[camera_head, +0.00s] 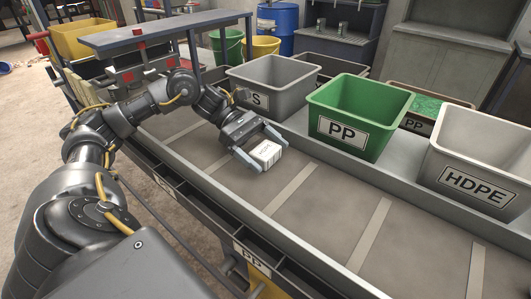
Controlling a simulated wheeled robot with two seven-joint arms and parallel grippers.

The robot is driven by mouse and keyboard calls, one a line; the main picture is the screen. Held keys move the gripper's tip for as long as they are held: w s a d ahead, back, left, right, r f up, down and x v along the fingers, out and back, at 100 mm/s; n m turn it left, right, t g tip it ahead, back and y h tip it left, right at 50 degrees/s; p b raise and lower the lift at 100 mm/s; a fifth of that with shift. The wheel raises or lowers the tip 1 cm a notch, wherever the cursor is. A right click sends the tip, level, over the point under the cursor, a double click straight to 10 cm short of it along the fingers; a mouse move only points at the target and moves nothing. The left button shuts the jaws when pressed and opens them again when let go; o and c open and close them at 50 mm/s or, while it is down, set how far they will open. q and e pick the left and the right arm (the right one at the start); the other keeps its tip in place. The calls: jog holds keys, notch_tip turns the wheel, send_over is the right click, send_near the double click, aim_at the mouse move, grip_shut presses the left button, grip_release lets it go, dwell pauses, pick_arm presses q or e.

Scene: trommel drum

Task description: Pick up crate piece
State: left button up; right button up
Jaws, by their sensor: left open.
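The crate piece (266,153) is a small white block with dark lettering on its side. It rests on the grey-brown belt or looks just above it; I cannot tell which. My left gripper (263,150) reaches over the belt, with its two light fingers open on either side of the white piece. I cannot tell whether the fingers touch it. Part of the piece is hidden by the gripper. My right gripper does not show.
The belt (330,215) is clear to the right. A metal rail (235,215) runs along its near edge.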

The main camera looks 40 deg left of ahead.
aim_at(265, 149)
pick_arm(q)
jog(key=c, duration=1.1)
notch_tip(265, 149, up, 9)
jog(key=shift+r, duration=0.15)
notch_tip(265, 149, up, 9)
jog(key=shift+f+p, duration=0.15)
jog(key=shift+p, duration=0.7)
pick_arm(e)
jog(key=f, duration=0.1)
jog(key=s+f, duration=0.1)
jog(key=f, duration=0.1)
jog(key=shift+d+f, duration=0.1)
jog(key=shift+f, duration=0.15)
